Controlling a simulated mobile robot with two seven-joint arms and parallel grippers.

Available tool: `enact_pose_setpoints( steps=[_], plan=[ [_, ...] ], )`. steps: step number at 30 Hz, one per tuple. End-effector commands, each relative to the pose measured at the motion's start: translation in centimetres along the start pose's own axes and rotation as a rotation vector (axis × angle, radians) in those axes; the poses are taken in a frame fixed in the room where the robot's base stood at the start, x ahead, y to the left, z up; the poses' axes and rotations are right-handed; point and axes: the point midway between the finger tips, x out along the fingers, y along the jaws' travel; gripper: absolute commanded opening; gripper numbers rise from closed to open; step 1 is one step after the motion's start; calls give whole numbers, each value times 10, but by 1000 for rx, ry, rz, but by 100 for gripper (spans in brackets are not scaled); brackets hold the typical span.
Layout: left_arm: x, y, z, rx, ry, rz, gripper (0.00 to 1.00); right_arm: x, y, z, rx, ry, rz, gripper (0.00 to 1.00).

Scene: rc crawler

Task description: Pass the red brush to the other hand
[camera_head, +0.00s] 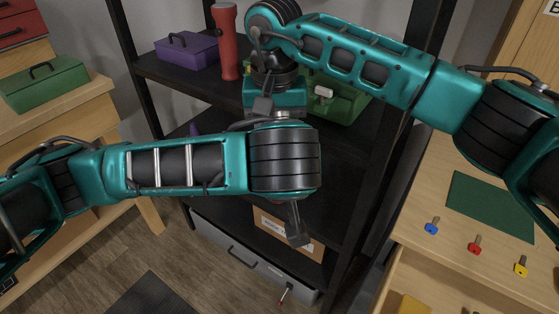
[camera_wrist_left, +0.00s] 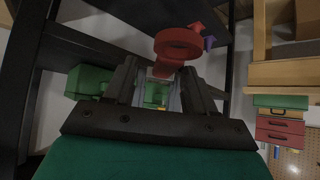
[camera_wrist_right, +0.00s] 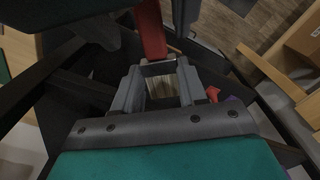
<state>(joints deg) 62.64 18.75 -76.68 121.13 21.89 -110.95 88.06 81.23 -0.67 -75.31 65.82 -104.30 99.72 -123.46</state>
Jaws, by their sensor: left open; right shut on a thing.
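The red brush (camera_wrist_right: 150,30) shows in the right wrist view as a long red piece running up from the fingertips. My right gripper (camera_wrist_right: 158,66) is shut on it. The brush's far end is out of that view. My left gripper (camera_wrist_left: 162,74) is open in the left wrist view. A red ring-shaped piece (camera_wrist_left: 178,45) shows just beyond and above its fingertips; I cannot tell if it is part of the brush.
A black shelf unit (camera_head: 160,70) surrounds the hands. A red upright object (camera_head: 228,45), a purple toolbox (camera_head: 187,49) and a green case (camera_head: 342,103) are at its upper level. A grey bin (camera_head: 225,250) and cardboard box (camera_head: 272,225) are below. Benches flank it.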

Motion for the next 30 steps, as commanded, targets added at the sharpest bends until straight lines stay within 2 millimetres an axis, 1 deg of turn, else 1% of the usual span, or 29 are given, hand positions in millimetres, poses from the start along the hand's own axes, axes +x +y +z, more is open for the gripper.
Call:
enact_pose_setpoints(
  steps=[1,2,17,18,19,20,28,29,30],
  plan=[
    [0,0,0,0,0,0,53,0,0,0,0,0,0,12],
    [0,0,0,0,0,0,51,0,0,0,0,0,0,12],
    [-1,1,0,0,0,4,3,0,-1,0,-1,1,-3,12],
    [-1,1,0,0,0,5,0,0,-2,0,-1,1,-4,12],
    [-1,1,0,0,0,6,0,0,-2,0,-1,1,-4,12],
    [-1,2,0,0,1,7,0,0,-2,0,-1,1,-5,43],
    [-1,1,0,0,1,5,0,0,-2,0,-2,0,-3,69],
    [-1,1,0,0,1,5,0,0,-1,0,-2,0,-3,71],
    [-1,1,0,0,1,4,0,0,-1,0,-1,0,-2,71]
  ],
)
